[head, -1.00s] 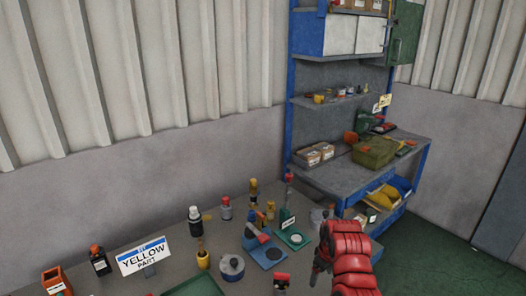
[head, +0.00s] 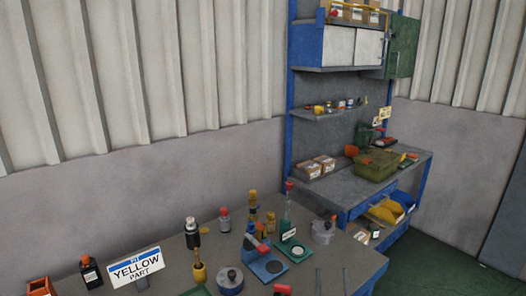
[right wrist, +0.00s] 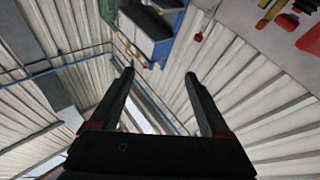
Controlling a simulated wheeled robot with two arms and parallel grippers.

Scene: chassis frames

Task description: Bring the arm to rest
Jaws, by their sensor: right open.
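In the head view only the two dark fingers of my right gripper (head: 332,270) show, pointing up at the bottom edge, right of centre, in front of the grey workbench's right end. In the right wrist view my right gripper (right wrist: 160,73) has its fingers spread wide with nothing between them. Beyond them are ribbed walls and blue pipes, at a tilt. My left gripper is in neither view.
A blue shelf unit (head: 345,190) stands behind. Green floor (head: 425,262) at right is clear.

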